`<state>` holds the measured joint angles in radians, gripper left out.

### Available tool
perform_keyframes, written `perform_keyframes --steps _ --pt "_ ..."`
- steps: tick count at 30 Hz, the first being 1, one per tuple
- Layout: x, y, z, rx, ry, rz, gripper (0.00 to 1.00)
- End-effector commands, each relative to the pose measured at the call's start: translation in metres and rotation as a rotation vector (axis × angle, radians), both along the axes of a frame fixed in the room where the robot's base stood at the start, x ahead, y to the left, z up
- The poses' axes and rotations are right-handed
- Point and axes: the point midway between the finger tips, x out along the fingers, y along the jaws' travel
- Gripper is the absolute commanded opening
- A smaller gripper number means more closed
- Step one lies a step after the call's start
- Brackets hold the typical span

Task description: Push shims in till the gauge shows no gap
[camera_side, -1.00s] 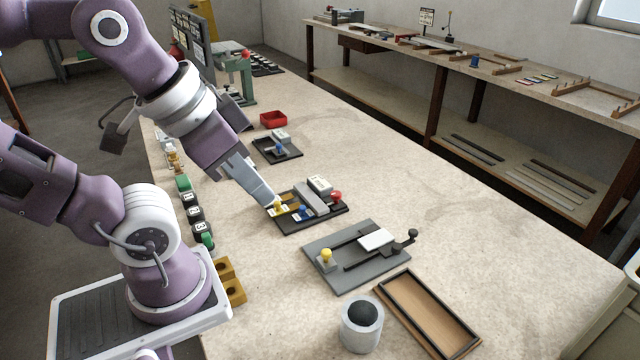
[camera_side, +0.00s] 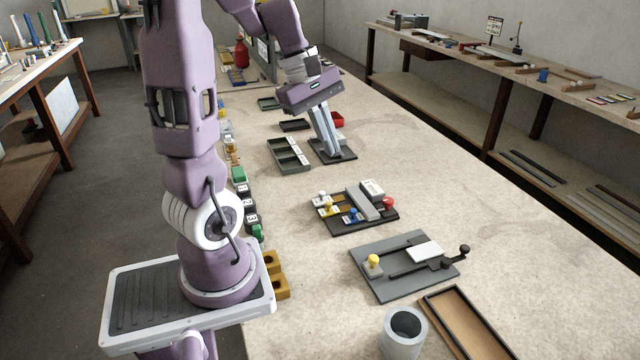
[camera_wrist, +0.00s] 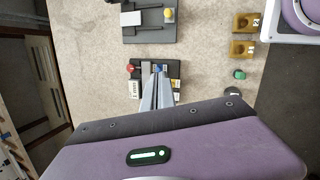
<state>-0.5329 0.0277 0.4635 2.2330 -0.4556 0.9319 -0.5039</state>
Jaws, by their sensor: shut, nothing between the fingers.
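The shim fixture (camera_side: 340,228) is a dark plate with a grey bar (camera_side: 362,203), a red knob (camera_side: 389,203) and a pale gauge box (camera_side: 372,186). White (camera_side: 321,196), yellow (camera_side: 326,210) and blue (camera_side: 352,214) shim knobs stand along its near-left side. My gripper (camera_side: 333,154) is shut and empty, apart from this fixture and farther back, its tips in front of a smaller dark plate (camera_side: 347,153). In the wrist view, my fingers (camera_wrist: 157,70) overlap the shim fixture (camera_wrist: 172,64) and hide part of it. The gauge reading is too small to read surely.
A grey slide fixture (camera_side: 385,288) with a yellow knob, a grey cup (camera_side: 403,345) and a wooden tray (camera_side: 466,325) are in front. The bench's right side is clear.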

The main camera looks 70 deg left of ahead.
Motion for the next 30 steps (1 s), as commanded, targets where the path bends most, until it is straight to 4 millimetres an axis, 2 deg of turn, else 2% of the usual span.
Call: perform_keyframes --steps 1,3,6,8,10,14,25,30 --pt "-0.009 0.043 -0.021 -0.067 0.056 0.235 0.0" --pt "-0.027 0.09 -0.043 -0.132 0.107 0.51 0.0" --pt "-0.052 0.13 -0.065 -0.18 0.153 0.755 0.0" --pt "-0.06 0.141 -0.071 -0.192 0.165 0.827 0.0" --pt "-0.063 0.146 -0.077 -0.198 0.169 0.858 0.0" --pt "-0.058 0.141 -0.096 -0.202 0.172 0.856 0.0" --pt "-0.037 0.129 -0.172 -0.2 0.174 0.852 0.0" --pt "-0.011 0.118 -0.175 -0.195 0.17 0.846 0.0"
